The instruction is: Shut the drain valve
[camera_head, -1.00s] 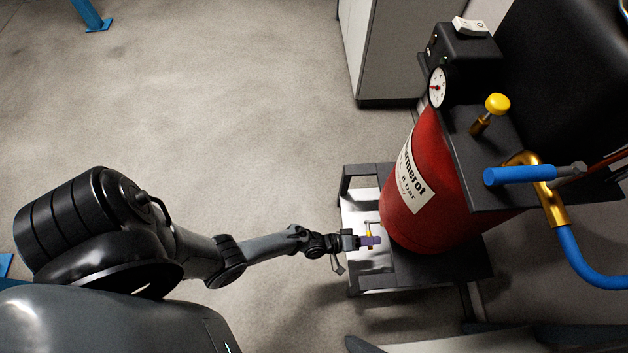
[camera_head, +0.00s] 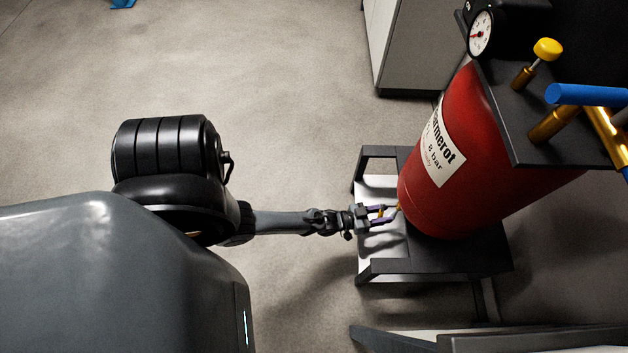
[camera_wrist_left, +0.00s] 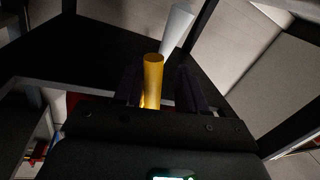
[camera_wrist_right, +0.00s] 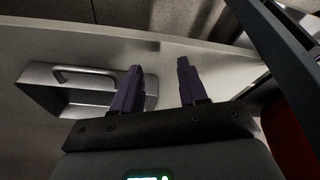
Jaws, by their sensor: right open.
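The drain valve's yellow part (camera_head: 381,211) shows small at the foot of the red tank (camera_head: 432,190) in the head view. My left gripper (camera_head: 385,213) is there, its two purple fingers apart on either side of the yellow part. In the left wrist view a yellow cylinder (camera_wrist_left: 152,78) stands between the dark fingers, nearer the left one, with a gap on the right. A pale grey cylinder (camera_wrist_left: 178,30) lies beyond it. Whether a finger touches the yellow part is unclear. My right gripper (camera_wrist_right: 160,68) is open and empty in the right wrist view.
The tank stands on a dark frame (camera_head: 375,268). A gauge (camera_head: 481,34), a yellow knob (camera_head: 547,49) and a blue handle (camera_head: 585,95) sit above. A grey cabinet (camera_head: 405,50) stands behind. A metal handle (camera_wrist_right: 85,76) is left of my right gripper.

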